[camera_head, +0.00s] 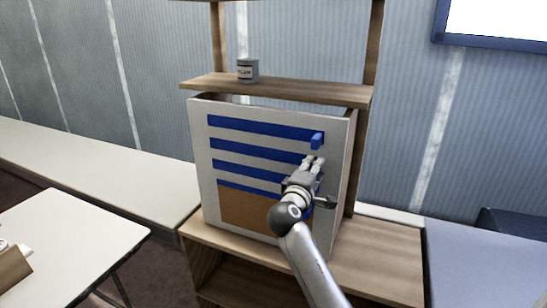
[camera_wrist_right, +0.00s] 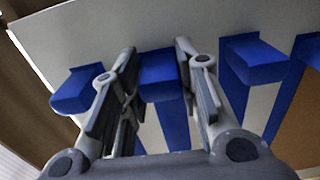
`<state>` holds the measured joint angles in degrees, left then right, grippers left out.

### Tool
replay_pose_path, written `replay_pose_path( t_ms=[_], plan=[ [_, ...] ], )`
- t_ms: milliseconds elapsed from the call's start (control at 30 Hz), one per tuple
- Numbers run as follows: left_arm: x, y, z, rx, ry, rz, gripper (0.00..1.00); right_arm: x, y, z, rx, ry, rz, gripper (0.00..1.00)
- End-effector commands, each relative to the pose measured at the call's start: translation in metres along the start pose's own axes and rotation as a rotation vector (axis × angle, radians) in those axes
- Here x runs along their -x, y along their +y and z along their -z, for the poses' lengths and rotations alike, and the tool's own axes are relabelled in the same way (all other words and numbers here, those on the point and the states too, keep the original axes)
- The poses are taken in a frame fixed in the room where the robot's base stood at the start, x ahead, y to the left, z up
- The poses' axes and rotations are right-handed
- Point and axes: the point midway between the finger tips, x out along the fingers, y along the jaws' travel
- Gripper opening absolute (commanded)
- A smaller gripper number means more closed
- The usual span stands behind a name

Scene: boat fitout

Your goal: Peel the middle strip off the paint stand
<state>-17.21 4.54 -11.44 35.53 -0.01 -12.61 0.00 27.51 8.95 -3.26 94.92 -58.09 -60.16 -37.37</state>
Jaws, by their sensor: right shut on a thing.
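The paint stand (camera_head: 197,150) is a pale upright panel on a wooden unit, with several blue strips across it. The top strip (camera_head: 250,127) has a raised blue tab (camera_head: 317,140) at its right end. The second strip (camera_head: 250,151) runs to where my right gripper (camera_head: 313,163) is. In the right wrist view, my right gripper (camera_wrist_right: 155,65) is shut on a blue tab (camera_wrist_right: 160,88), second from the left. Other tabs stand on either side, one left (camera_wrist_right: 75,92) and one right (camera_wrist_right: 252,62). The gripper and arm hide the lower strips' right ends. My left gripper is not in view.
A small grey can (camera_head: 247,71) stands on the wooden shelf (camera_head: 300,91) above the panel. A brown area (camera_head: 240,208) covers the panel's lower part. A white table (camera_head: 80,240) stands at left, and a long pale bench (camera_head: 110,170) runs along the wall.

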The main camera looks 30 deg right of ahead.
Motion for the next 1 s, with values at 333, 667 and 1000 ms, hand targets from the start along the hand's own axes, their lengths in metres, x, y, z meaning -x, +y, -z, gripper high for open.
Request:
replay_pose_path(
  t_ms=[333, 667, 1000],
  plan=[
    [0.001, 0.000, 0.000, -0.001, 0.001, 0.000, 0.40, 0.002, 0.000, 0.000, 0.000, 0.001, 0.001, 0.09],
    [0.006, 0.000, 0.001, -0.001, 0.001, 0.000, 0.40, 0.014, 0.000, 0.000, 0.000, 0.001, 0.002, 0.09],
    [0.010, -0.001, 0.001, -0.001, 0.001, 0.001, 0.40, 0.028, 0.000, 0.000, 0.000, 0.001, 0.001, 0.09]
  ],
)
